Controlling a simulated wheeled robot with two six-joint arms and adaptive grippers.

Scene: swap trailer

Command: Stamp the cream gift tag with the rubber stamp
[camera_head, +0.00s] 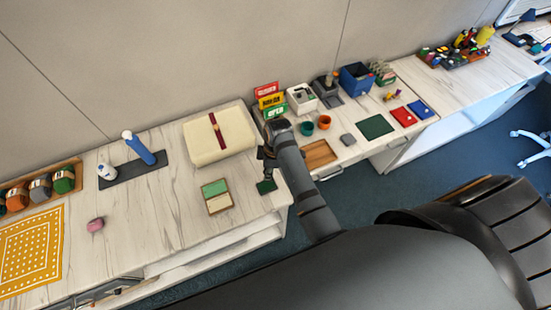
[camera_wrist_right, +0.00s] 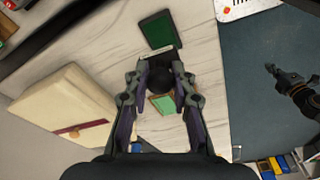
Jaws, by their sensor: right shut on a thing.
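My right gripper (camera_head: 267,158) is shut on the dark rubber stamp (camera_wrist_right: 160,76), which shows between its fingers in the right wrist view (camera_wrist_right: 160,98). In the head view it hangs near a dark green ink pad (camera_head: 266,186); the pad also shows in the wrist view (camera_wrist_right: 157,30), beyond the stamp. Left of the pad, a shallow wooden tray holds a light green tag (camera_head: 214,187) and the cream gift tag (camera_head: 219,203). In the wrist view the cream tag is mostly hidden by the stamp and fingers.
A cream box with a red ribbon (camera_head: 205,147) stands behind the tags. A blue bottle (camera_head: 138,148) stands on a dark mat, and a pink object (camera_head: 95,224) lies farther left. Cups and boxes crowd the right. The counter between the tags and the pink object is clear.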

